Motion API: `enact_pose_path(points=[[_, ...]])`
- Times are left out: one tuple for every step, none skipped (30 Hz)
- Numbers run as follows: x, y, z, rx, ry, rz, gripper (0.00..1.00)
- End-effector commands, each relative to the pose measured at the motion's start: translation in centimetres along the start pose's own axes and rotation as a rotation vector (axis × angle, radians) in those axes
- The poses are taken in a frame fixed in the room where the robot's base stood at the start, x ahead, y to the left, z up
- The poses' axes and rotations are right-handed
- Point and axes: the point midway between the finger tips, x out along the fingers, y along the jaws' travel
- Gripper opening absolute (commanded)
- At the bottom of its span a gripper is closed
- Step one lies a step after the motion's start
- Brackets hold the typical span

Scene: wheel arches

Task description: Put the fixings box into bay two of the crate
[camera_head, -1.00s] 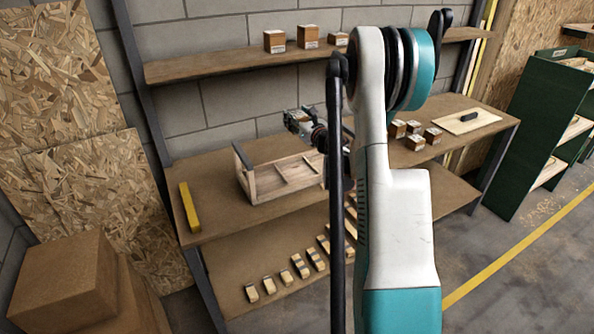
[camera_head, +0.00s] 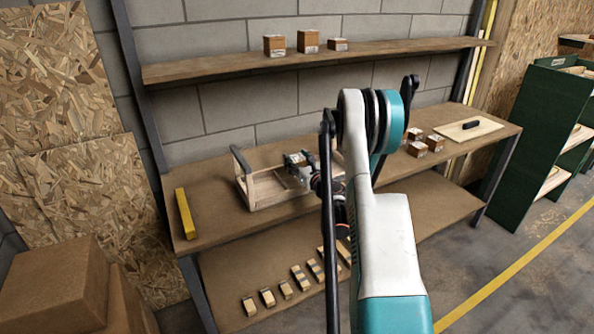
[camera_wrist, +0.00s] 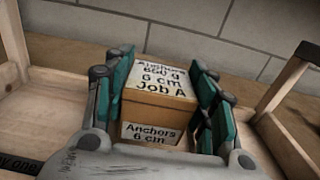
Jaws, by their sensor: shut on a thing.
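My gripper (camera_wrist: 160,105) is shut on a brown cardboard fixings box (camera_wrist: 158,107), with teal pads on both sides. Its labels read "Anchors 650 g 6 cm Job A" on top and "Anchors 6 cm" on the front. The open wooden crate (camera_head: 260,190) stands on the workbench. In the head view my gripper (camera_head: 299,162) is at the crate's right part, low over it; the held box is hardly made out there. In the wrist view crate walls (camera_wrist: 287,146) show on both sides of the box. Lettering ending "ay One" shows at lower left. Whether the box touches the crate floor is unclear.
A yellow bar (camera_head: 186,213) lies on the bench, left of the crate. Several small boxes (camera_head: 417,148) and a board with a black handle (camera_head: 468,130) are to the right. A shelf (camera_head: 220,68) with three boxes runs above. My arm hides part of the bench.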

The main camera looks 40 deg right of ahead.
Motion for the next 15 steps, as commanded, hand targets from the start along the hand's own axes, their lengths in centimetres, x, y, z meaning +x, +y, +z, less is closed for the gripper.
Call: enact_pose_path(points=[[0.0, 0.0, -0.9, 0.000, 0.000, 0.000, 0.04], [0.0, 0.0, -1.3, 0.000, 0.000, 0.000, 0.04], [0.0, 0.0, -2.0, 0.000, 0.000, 0.000, 0.04], [0.0, 0.0, -2.4, 0.000, 0.000, 0.000, 0.04], [0.0, 0.0, -2.8, 0.000, 0.000, 0.000, 0.04], [0.0, 0.0, -3.2, 0.001, 0.000, 0.000, 0.04], [0.0, 0.0, -3.4, 0.001, 0.000, 0.000, 0.04], [0.0, 0.0, -3.4, 0.001, 0.000, 0.000, 0.04], [0.0, 0.0, -3.5, 0.001, 0.000, 0.000, 0.04], [0.0, 0.0, -3.4, 0.001, 0.000, 0.000, 0.04], [0.0, 0.0, -3.4, 0.001, 0.000, 0.000, 0.04], [0.0, 0.0, -3.3, 0.001, 0.000, 0.000, 0.04], [0.0, 0.0, -3.3, 0.001, 0.000, 0.000, 0.04], [0.0, 0.0, -3.3, 0.001, 0.000, 0.000, 0.04], [0.0, 0.0, -3.3, 0.001, 0.000, 0.000, 0.04]])
